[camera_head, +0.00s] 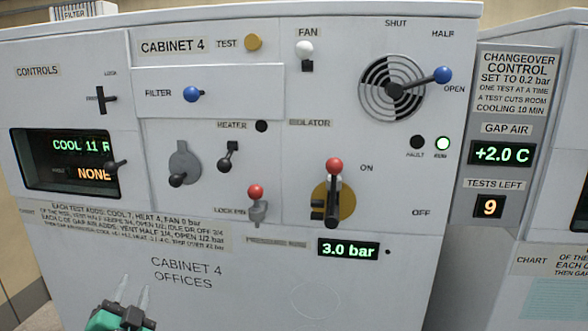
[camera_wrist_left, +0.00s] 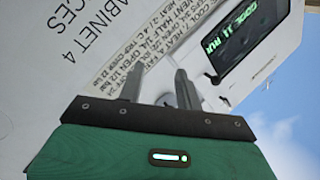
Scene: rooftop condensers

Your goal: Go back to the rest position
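My left gripper (camera_head: 134,292) is at the lower left of the head view, in front of the lower face of cabinet 4 (camera_head: 375,295). Its two pale fingers stand apart with nothing between them. In the left wrist view the fingers (camera_wrist_left: 160,72) also show a gap, with the cabinet's printed label (camera_wrist_left: 130,62) beyond them. Whether the fingertips touch the panel I cannot tell, but nothing is held. My right gripper is in neither view.
Several controls stick out: the blue-knobbed vent lever (camera_head: 442,75), red-knobbed isolator lever (camera_head: 334,166), red lock pin (camera_head: 256,192), heater lever (camera_head: 231,147) and blue filter knob (camera_head: 191,94). The pressure display (camera_head: 348,250) reads 3.0 bar.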

